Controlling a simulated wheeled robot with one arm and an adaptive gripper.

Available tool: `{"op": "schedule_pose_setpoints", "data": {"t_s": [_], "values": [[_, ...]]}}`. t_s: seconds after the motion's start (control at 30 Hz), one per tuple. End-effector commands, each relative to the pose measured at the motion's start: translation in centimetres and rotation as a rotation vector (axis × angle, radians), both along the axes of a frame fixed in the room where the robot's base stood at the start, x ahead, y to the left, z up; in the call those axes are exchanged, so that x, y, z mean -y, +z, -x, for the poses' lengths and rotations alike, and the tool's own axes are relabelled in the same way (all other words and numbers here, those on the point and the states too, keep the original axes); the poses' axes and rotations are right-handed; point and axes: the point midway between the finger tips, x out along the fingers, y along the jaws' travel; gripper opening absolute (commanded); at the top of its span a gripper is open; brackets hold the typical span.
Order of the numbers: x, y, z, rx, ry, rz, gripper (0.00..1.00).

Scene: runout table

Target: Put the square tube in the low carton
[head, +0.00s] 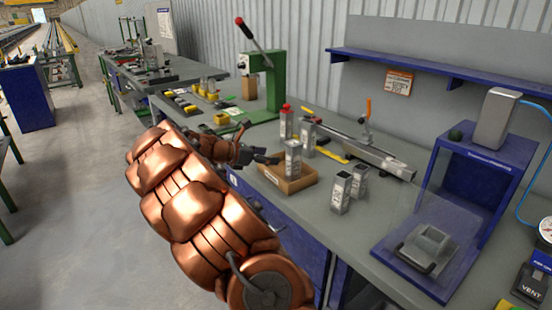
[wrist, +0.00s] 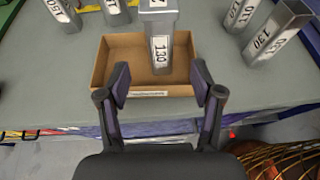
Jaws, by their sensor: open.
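The low carton (head: 291,187) is a shallow open brown cardboard box on the grey bench; it also shows in the wrist view (wrist: 101,66). A grey metal square tube (head: 293,160) stands upright in it. In the wrist view this tube (wrist: 161,50) is labelled 130, and its lower end is inside the carton. My gripper (wrist: 160,80) is open and empty, with its fingers apart on either side of the carton's near side, short of the tube. In the head view my gripper (head: 266,157) is just left of the carton.
Two more labelled tubes (head: 341,193) (head: 359,182) stand right of the carton. Others (head: 286,123) (head: 308,138) stand behind it, near a long metal fixture (head: 370,155). A green lever press (head: 272,80) stands farther back. A blue stand (head: 470,190) is at right.

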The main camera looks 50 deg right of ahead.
Motion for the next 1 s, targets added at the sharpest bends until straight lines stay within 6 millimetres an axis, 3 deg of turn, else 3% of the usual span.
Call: {"op": "schedule_pose_setpoints", "data": {"t_s": [0.37, 0.53, 0.77, 1.0], "values": [[-0.9, 0.4, -0.2, 0.004, -0.002, -0.001, 0.66], [-2.7, 1.2, 1.3, 0.091, -0.053, -0.009, 0.66], [-9.0, 1.9, 5.8, 0.364, -0.226, -0.068, 0.66], [-17.0, 0.6, 10.4, 0.627, -0.431, -0.177, 0.66]]}}
